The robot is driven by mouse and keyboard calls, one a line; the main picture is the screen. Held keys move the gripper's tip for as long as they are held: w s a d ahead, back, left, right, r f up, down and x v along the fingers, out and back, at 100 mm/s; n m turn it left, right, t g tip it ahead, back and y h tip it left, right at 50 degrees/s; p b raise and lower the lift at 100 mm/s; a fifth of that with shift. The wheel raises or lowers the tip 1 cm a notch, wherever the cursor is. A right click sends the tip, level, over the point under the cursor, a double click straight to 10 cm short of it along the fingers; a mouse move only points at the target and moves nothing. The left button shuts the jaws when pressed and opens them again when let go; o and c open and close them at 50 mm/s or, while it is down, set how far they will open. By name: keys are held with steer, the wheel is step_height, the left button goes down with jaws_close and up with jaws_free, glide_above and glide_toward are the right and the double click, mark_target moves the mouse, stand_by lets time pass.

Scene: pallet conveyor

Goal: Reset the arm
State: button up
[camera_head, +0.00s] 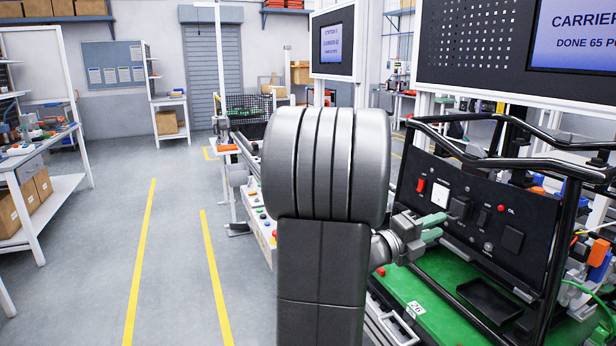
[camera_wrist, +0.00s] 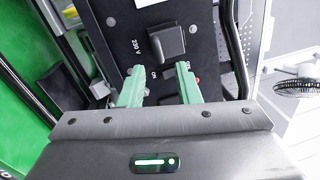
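My gripper (camera_head: 433,228) shows in the head view at the end of my arm, close in front of a black control panel (camera_head: 474,243). In the wrist view my gripper (camera_wrist: 158,78) has its two pale green fingers spread apart, with nothing between them. A black square switch or socket (camera_wrist: 172,41) marked 230 V lies on the panel just beyond the fingertips. I cannot tell whether a fingertip touches the panel. My arm hides part of the conveyor in the head view.
A black tube frame (camera_head: 556,250) surrounds the panel on a green pallet (camera_head: 436,313). A black tray (camera_head: 488,299) lies below the panel. Screens (camera_head: 331,44) hang above. A workbench (camera_head: 20,165) stands at the left. The floor (camera_head: 95,255) between is clear, with yellow lines.

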mark_target(451, 218)
steer(key=b+v, duration=0.1)
steer(key=v, duration=0.9)
steer(key=p+x, duration=0.2)
steer(key=x, duration=1.2)
steer(key=shift+s, duration=0.1)
steer(key=shift+d+r+p, duration=0.2)
steer(key=shift+r+p, duration=0.05)
steer(key=shift+p, duration=0.3)
steer(key=shift+a+r+y+p, duration=0.1)
steer(key=shift+a+y+p, duration=0.15)
steer(key=shift+p, duration=1.55)
